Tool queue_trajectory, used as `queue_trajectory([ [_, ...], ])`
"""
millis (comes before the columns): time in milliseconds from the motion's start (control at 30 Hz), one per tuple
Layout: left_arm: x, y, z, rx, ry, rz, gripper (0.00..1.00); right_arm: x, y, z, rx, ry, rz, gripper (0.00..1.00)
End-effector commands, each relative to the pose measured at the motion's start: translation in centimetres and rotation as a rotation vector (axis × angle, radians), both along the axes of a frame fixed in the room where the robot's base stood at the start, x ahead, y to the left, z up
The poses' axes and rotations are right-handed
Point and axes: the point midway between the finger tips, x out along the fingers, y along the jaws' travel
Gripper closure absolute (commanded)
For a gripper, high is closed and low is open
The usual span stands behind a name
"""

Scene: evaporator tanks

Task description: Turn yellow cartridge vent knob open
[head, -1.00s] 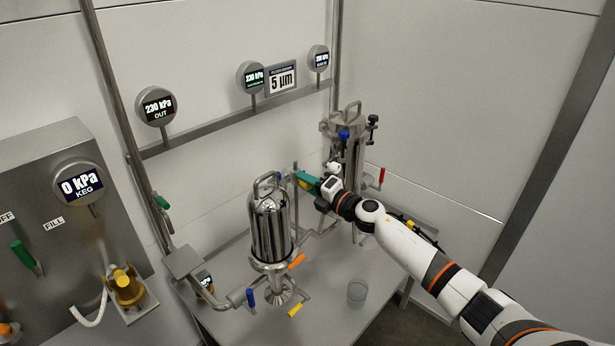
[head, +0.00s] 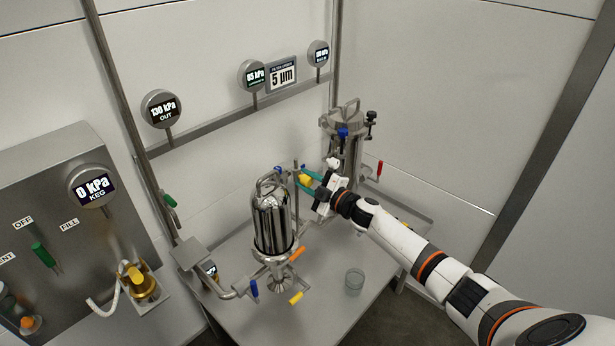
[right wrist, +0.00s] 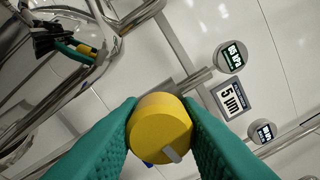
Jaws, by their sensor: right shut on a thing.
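The yellow vent knob (head: 305,181) sits beside the top of the shiny steel cartridge housing (head: 272,222) in the head view. In the right wrist view the knob (right wrist: 160,125) is a yellow disc with a pale pointer mark, slanting toward the lower right. My right gripper (head: 308,179) has its green fingers on both sides of the knob and is shut on it. The fingers also show large in the right wrist view (right wrist: 161,116). The knob's stem is mostly hidden. My left gripper is not in view.
A second steel housing (head: 345,150) with a blue knob stands behind my gripper. A glass beaker (head: 354,281) stands on the steel table. An orange handle (head: 297,253) and a yellow handle (head: 296,298) stick out below the cartridge housing.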

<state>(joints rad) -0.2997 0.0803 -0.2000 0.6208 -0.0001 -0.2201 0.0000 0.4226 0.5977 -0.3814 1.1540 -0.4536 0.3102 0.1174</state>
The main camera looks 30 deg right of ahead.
Motion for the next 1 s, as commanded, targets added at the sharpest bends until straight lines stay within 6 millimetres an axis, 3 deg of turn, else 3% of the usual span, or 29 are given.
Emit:
queue_trajectory([
  [333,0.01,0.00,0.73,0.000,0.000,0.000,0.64,-0.05,0.01,-0.15,0.106,0.040,-0.001,0.93],
  [800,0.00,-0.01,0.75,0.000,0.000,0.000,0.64,-0.05,0.03,-0.22,0.118,0.045,0.000,0.93],
  [833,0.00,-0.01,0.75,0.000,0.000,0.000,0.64,-0.05,0.03,-0.22,0.118,0.045,0.000,0.68],
  [933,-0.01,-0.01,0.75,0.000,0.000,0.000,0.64,-0.04,0.03,-0.19,0.118,0.044,-0.001,0.52],
  [1000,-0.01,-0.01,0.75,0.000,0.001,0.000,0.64,-0.03,0.03,-0.15,0.117,0.043,0.000,0.48],
])
